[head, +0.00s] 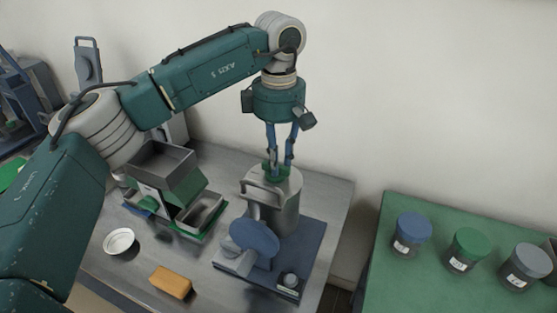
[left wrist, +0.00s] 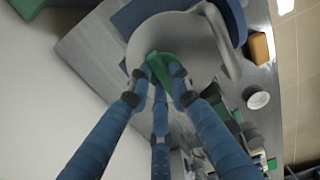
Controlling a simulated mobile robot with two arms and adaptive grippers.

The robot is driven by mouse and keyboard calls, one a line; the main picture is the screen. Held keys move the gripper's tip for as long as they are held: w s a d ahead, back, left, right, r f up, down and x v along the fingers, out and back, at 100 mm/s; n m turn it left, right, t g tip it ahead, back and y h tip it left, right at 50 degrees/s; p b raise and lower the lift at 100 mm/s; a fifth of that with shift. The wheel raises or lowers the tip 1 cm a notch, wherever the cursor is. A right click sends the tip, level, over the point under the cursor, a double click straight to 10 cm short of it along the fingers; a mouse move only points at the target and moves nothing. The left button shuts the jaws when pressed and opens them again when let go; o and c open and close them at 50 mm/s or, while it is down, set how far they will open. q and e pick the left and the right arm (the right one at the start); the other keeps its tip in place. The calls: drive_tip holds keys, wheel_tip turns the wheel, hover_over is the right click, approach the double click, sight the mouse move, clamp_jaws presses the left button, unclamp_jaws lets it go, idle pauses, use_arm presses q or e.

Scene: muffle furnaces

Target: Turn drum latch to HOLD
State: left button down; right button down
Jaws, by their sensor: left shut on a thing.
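A grey metal drum (head: 285,207) stands upright on a dark blue base (head: 313,240) on the metal bench in the head view. It also shows in the left wrist view (left wrist: 197,40). A green latch (head: 267,170) sits on top of the drum. My left gripper (head: 276,163) comes down from above, its blue fingers shut on the green latch, which shows between the fingertips in the left wrist view (left wrist: 161,62). The fingers partly hide the latch. No HOLD marking is readable. My right gripper is not in view.
A blue disc (head: 254,238) and a grey bar handle (head: 262,190) are at the drum's front. A hopper with a tray (head: 202,212), a white bowl (head: 118,241) and an orange block (head: 170,282) share the bench. Lidded jars (head: 467,250) stand on a green table at right.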

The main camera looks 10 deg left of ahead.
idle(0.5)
use_arm(q)
drive_tip(key=c, duration=1.6)
unclamp_jaws()
drive_tip(key=shift+o, duration=0.2)
wheel_tip(320, 180, up, 12)
